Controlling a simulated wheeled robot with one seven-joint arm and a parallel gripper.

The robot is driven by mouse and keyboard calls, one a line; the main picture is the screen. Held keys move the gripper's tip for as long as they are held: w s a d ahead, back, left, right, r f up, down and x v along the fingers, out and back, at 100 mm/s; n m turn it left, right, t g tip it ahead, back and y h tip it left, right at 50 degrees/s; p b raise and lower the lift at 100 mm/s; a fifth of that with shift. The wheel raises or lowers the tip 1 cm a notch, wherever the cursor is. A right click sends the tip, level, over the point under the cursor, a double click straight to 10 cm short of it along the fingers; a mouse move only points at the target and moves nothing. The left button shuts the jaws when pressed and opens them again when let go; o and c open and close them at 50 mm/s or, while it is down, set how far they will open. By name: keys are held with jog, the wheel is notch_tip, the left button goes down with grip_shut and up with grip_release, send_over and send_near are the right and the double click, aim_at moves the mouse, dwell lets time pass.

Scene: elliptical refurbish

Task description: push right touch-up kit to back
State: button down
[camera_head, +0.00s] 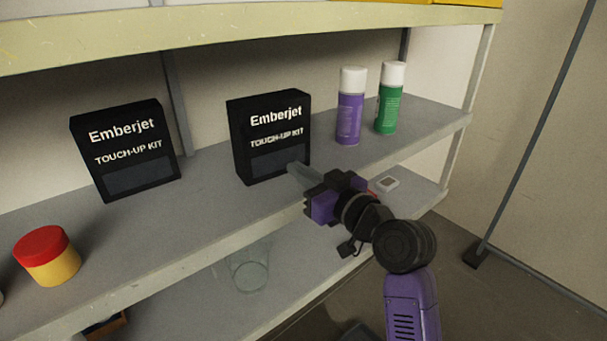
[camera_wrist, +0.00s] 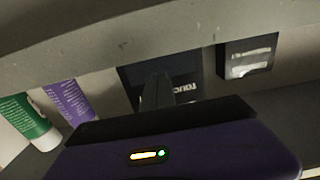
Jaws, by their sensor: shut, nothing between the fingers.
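The right touch-up kit (camera_head: 269,134) is a black "Emberjet" box standing upright on the middle shelf (camera_head: 215,185). The left touch-up kit (camera_head: 124,149), a like black box, stands to its left, close to the back. My gripper (camera_head: 298,174) is shut and empty, its fingertips at the lower right of the right kit's front face; I cannot tell if they touch it. In the wrist view, upside down, the fingers (camera_wrist: 157,90) cover part of the right kit (camera_wrist: 186,86), and the left kit (camera_wrist: 247,57) shows to the right.
A purple spray can (camera_head: 349,112) and a green spray can (camera_head: 389,103) stand right of the right kit. A red-lidded yellow jar (camera_head: 47,256) is at the front left. The upper shelf (camera_head: 230,25) overhangs. A clear glass (camera_head: 249,272) stands on the shelf below.

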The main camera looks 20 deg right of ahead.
aim_at(281, 159)
jog(key=shift+w+a, duration=0.2)
jog(key=shift+w, duration=0.4)
jog(key=shift+w+a, duration=0.1)
jog(key=shift+w, duration=0.2)
jog(key=shift+w+a, duration=0.1)
jog(key=shift+w, duration=0.2)
jog(key=shift+w+a+b, duration=0.1)
jog(key=shift+w+b, duration=0.25)
jog(key=shift+w+a, duration=0.1)
jog(key=shift+w, duration=0.2)
jog(key=shift+w+a, duration=0.1)
jog(key=shift+w, duration=0.25)
jog(key=shift+b+x, duration=0.65)
jog(key=shift+x, duration=1.05)
jog(key=shift+w+a, duration=0.1)
jog(key=shift+w, duration=0.2)
jog(key=shift+w+a, duration=0.1)
jog(key=shift+w, duration=0.25)
